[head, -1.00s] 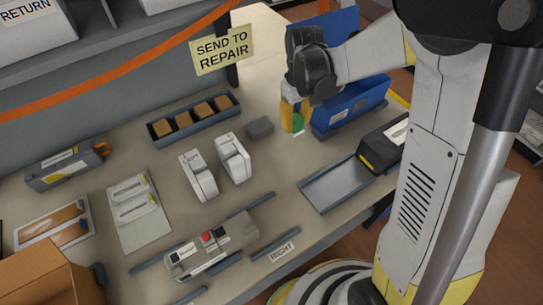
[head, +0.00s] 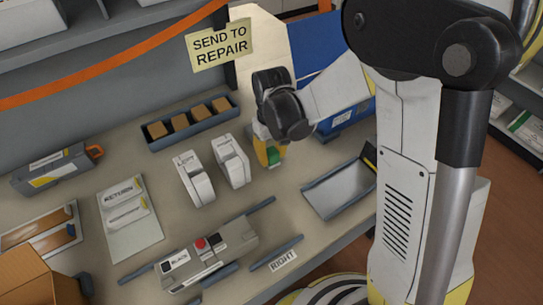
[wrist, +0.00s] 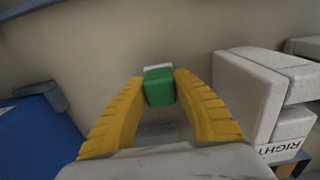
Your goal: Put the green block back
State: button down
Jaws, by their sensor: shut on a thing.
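The green block (head: 273,156) is between the yellow fingers of my gripper (head: 268,152), just right of the white carton (head: 231,161) in the head view. In the wrist view the green block (wrist: 159,88) sits between the two fingertips (wrist: 160,80), with a small white part at its far edge. My gripper is shut on it, fingers pointing down over the bench. I cannot tell whether the block touches the bench. My wrist hides part of the area behind it.
A carton marked RIGHT (wrist: 262,95) stands close beside my fingers in the wrist view. A blue bin (wrist: 32,140) is on the other side. A carton marked LEFT (head: 194,178), a grey tray (head: 338,190) and a rack of brown blocks (head: 192,122) are nearby.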

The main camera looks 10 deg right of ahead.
aim_at(272, 151)
jog(key=shift+f, duration=0.1)
jog(key=c, duration=1.1)
grip_release()
notch_tip(272, 151, up, 12)
jog(key=p, duration=0.4)
jog(key=shift+p, duration=0.35)
jog(key=s+d+r+m+t, duration=0.4)
jog(key=s+d+r+t, duration=0.3)
jog(key=s+d+r, duration=0.3)
jog(key=shift+s+r+m, duration=0.3)
jog(key=shift+s+r, duration=0.25)
jog(key=shift+s, duration=1.4)
